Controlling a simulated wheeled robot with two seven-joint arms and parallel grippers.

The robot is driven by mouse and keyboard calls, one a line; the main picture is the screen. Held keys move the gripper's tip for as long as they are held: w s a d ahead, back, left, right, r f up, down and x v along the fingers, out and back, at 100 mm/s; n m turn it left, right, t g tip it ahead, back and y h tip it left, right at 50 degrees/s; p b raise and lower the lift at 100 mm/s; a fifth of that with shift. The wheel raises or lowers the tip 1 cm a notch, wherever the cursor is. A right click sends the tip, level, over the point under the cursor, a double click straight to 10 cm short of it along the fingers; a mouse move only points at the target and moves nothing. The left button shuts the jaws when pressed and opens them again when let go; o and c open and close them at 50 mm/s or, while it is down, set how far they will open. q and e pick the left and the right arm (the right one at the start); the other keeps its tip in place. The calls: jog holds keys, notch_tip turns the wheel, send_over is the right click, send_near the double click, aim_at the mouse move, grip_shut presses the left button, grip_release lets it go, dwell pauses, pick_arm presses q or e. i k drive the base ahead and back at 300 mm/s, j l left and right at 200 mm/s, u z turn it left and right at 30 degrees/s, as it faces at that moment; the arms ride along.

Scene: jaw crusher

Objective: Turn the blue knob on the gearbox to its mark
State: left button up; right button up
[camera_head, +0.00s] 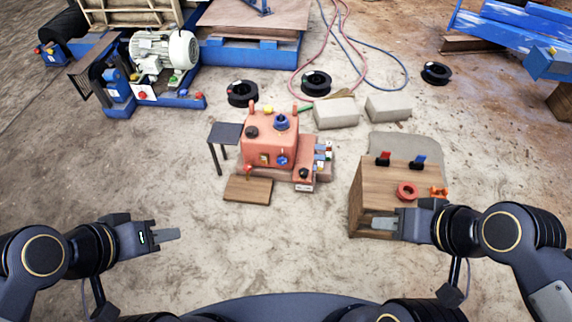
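The gearbox (262,152) is an orange-red box on a low base in the middle of the ground. A blue knob (281,122) stands on its top at the right. A second round blue part (282,160) is on its front face; the mark is too small to make out. My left gripper (172,235) is in front and to the left of the gearbox, apart from it, with nothing visible in it. My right gripper (376,230) is in front and to the right, overlapping the wooden box in the picture. Their finger gaps are not clear.
A wooden box (370,200) at right carries a red ring (407,191) and red and blue clips. A small dark stand (225,133) and a wooden board (248,190) adjoin the gearbox. Grey blocks (336,113) lie behind. Bare ground lies in front of the gearbox.

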aim_at(281, 160)
jog(key=i+j, duration=0.25)
jog(key=i+j+z, duration=0.15)
jog(key=i+j, duration=0.35)
jog(key=j, duration=0.2)
jog(key=i+j+z, duration=0.1)
jog(key=i+j, duration=0.35)
jog(key=j, duration=0.25)
jog(key=i+j+z, duration=0.15)
jog(key=i+j, duration=0.3)
jog(key=j, duration=0.3)
jog(key=i+j+z, duration=0.1)
jog(key=i+j, duration=0.15)
jog(key=j, duration=0.15)
